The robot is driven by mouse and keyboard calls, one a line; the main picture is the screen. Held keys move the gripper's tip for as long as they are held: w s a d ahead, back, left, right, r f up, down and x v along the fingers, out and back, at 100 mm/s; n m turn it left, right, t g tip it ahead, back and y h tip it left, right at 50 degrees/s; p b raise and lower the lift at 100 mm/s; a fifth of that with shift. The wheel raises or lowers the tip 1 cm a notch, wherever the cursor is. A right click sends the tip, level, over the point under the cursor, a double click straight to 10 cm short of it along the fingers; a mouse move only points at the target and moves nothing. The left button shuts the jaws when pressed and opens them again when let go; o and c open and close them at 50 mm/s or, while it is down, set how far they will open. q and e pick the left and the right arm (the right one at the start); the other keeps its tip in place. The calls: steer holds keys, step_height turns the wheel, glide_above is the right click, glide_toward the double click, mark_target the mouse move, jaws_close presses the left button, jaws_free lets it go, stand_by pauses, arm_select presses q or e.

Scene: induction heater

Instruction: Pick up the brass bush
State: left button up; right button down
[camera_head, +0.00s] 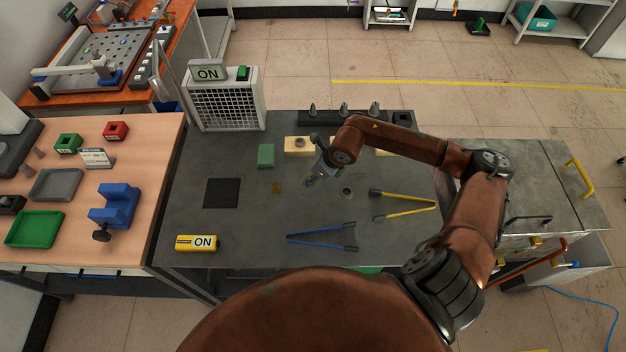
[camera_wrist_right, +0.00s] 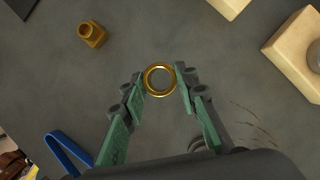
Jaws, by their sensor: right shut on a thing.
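The brass bush (camera_wrist_right: 160,79) shows in the right wrist view as a shiny gold ring seen end-on, with grey showing through its hole. My right gripper (camera_wrist_right: 160,82) has its green-padded fingertips on both sides of the ring, shut on it. In the head view the right gripper (camera_head: 311,181) is over the middle of the grey table; the bush is too small to make out there. I cannot tell its height above the table. My left gripper is not in view.
A darker brass fitting (camera_wrist_right: 92,33) stands nearby on the table (camera_head: 265,225); it shows in the head view (camera_head: 277,187). Blue tongs (camera_head: 322,240), yellow tongs (camera_head: 405,201) and a grey ring (camera_head: 347,192) lie near. Cream blocks (camera_head: 298,146) and a green block (camera_head: 265,155) stand behind.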

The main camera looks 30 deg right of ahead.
steer(key=s+d+r+p, duration=0.3)
steer(key=s+d+r, duration=0.3)
steer(key=s+r, duration=0.5)
steer(key=shift+s+d+p, duration=0.25)
steer(key=shift+s+p, duration=0.15)
steer(key=shift+s, duration=0.35)
steer(key=shift+f, duration=0.1)
